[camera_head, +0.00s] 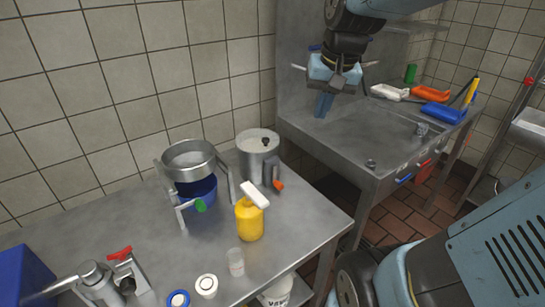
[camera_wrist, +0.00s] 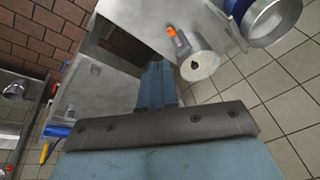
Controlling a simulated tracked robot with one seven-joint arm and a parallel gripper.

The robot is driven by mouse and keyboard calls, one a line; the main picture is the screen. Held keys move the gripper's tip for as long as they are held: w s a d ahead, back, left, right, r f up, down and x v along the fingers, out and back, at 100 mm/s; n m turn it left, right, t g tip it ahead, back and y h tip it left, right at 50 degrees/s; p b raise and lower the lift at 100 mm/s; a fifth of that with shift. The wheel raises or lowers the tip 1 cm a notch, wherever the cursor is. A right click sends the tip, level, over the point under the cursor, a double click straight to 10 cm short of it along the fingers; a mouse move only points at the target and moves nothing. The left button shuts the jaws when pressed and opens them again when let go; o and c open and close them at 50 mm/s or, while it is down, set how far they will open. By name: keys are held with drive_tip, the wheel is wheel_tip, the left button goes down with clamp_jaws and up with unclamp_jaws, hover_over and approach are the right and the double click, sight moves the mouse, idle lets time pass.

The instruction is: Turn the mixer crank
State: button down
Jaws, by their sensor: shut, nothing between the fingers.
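A metal machine (camera_head: 188,160) with a round bowl on top stands on the left table. I cannot tell for sure which one is the mixer. The canister also shows in the wrist view (camera_wrist: 198,64). My gripper (camera_head: 323,106) is shut and empty, in the air over the sink counter, right of both and touching neither. It also shows in the wrist view (camera_wrist: 158,68).
A yellow bottle (camera_head: 249,220) with a white top stands in front of the canister. A white cup (camera_head: 236,262) and small round containers are near the front edge. The sink counter (camera_head: 345,140) holds coloured trays at the back right. A tiled wall stands behind the table.

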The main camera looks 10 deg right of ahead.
drive_tip(key=w+d+f+m+g+y, duration=0.2)
drive_tip(key=w+d+f+m+g, duration=0.15)
drive_tip(key=w+f, duration=0.65)
drive_tip(key=w+d+f+m+g+y, duration=0.25)
drive_tip(key=w+f+m, duration=0.25)
drive_tip(key=w+f, duration=0.55)
drive_tip(key=w+d+f+m+y, duration=0.1)
drive_tip(key=w+d+f+m, duration=0.1)
drive_tip(key=w+f, duration=0.5)
drive_tip(key=x, duration=0.3)
drive_tip(key=s+x, duration=0.1)
drive_tip(key=x, duration=0.3)
drive_tip(key=s+d+x, duration=0.1)
drive_tip(key=x, duration=0.3)
drive_tip(key=shift+s, duration=0.1)
drive_tip(key=shift+s+a+f, duration=0.1)
drive_tip(key=shift+s+a, duration=0.15)
drive_tip(key=shift+a, duration=0.3)
drive_tip(key=shift+s+a+f, duration=0.1)
drive_tip(key=shift+s+a, duration=0.1)
drive_tip(key=shift+a, duration=0.3)
drive_tip(key=shift+s+a, duration=0.2)
drive_tip(key=shift+a, duration=0.4)
drive_tip(key=shift+d, duration=0.1)
drive_tip(key=shift+f+y, duration=0.15)
drive_tip(key=shift+y, duration=0.1)
drive_tip(key=shift+a+f, duration=0.1)
drive_tip(key=shift+a, duration=0.1)
